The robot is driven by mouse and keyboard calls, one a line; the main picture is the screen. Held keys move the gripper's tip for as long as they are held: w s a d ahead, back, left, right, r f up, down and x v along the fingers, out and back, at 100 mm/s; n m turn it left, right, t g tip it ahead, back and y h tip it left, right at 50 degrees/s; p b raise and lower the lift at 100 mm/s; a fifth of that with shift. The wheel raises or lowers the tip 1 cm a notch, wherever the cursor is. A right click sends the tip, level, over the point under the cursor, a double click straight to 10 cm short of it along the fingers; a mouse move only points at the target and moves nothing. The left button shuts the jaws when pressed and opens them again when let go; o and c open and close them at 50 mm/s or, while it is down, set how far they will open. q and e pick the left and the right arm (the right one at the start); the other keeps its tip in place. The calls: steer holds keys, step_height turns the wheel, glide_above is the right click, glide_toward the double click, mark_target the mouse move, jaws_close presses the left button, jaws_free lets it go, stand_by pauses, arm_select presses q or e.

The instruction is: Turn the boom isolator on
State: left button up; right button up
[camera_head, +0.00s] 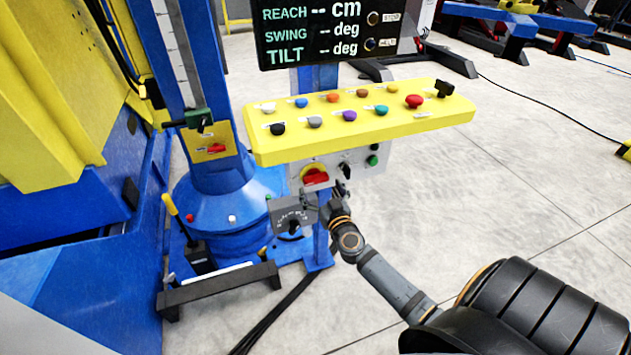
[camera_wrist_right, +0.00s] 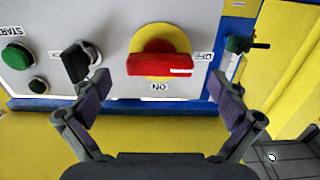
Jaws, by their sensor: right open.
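A red isolator handle (camera_head: 315,178) on a round yellow plate sits on the grey panel below the yellow button console. In the right wrist view the red handle (camera_wrist_right: 160,65) lies level, its white mark towards the OFF label; the ON label (camera_wrist_right: 160,87) is upside down below it. My right gripper (camera_head: 338,192) is just below and right of the handle in the head view. In the wrist view it is open (camera_wrist_right: 159,84), one finger to each side of the handle, apart from it. Another red handle (camera_head: 216,148) sits on the column's yellow plate. My left gripper is not in view.
A black selector knob (camera_wrist_right: 78,62) is close to one finger, with a green START button (camera_wrist_right: 16,55) beyond. The yellow console (camera_head: 360,120) with coloured knobs overhangs the panel. A grey dial box (camera_head: 292,213) is left of my gripper.

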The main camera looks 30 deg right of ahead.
mark_target(317, 182)
steer(key=x, duration=0.3)
steer(key=shift+w+d, duration=0.1)
steer(key=shift+w, duration=0.4)
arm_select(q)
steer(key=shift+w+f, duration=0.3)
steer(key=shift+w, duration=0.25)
arm_select(e)
steer(key=shift+c, duration=0.3)
steer(key=c, duration=1.1)
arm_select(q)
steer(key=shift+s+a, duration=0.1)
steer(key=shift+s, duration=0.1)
